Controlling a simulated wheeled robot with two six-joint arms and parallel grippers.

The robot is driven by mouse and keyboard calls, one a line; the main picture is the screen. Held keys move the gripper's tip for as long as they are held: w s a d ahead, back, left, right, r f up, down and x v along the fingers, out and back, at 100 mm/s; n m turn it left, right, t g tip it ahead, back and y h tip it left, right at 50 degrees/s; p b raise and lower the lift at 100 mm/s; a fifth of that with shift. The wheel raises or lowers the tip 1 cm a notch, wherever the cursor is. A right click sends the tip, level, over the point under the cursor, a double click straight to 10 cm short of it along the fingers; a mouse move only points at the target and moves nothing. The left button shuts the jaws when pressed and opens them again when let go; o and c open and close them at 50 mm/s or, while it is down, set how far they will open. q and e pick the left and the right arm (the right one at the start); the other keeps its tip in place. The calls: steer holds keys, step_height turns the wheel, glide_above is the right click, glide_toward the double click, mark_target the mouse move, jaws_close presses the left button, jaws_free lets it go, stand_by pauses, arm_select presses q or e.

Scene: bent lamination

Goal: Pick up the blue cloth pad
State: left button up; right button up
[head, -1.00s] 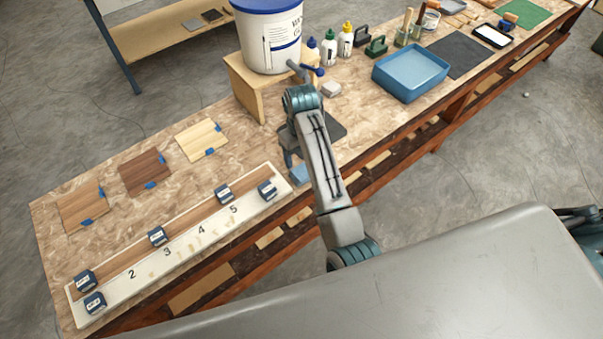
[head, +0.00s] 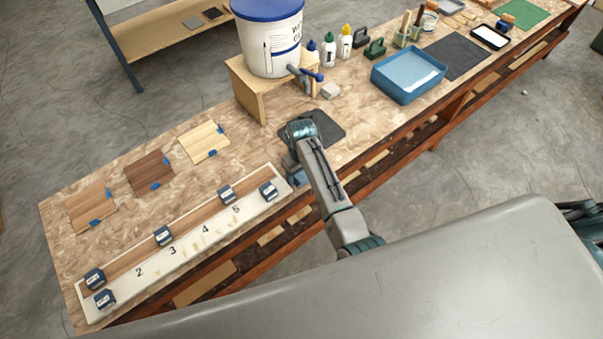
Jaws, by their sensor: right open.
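The blue cloth pad (head: 301,179) is a small blue patch at the front edge of the table, just right of the numbered board's end. My right arm and gripper hide most of it. My right gripper (head: 292,172) points down just above or at the pad, its jaws open. Whether the fingers touch the pad cannot be told. My left gripper is not in view.
The white numbered board (head: 190,251) with several dark blue blocks lies to the left. A dark mat (head: 326,126) lies behind my wrist. A white bucket (head: 270,45) stands on a wooden stand (head: 250,95). A blue tray (head: 409,76) sits to the right.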

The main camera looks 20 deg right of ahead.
steer(key=shift+c, duration=0.5)
steer(key=c, duration=0.6)
steer(key=shift+r, duration=0.15)
steer(key=shift+c, duration=0.2)
steer(key=shift+r, duration=0.7)
steer(key=shift+s+r, duration=0.25)
steer(key=shift+r, duration=0.25)
steer(key=shift+s+r, duration=0.2)
steer(key=shift+r, duration=0.25)
steer(key=s+r, duration=0.1)
steer(key=s, duration=1.4)
steer(key=shift+d+r, duration=0.25)
steer(key=shift+d, duration=0.1)
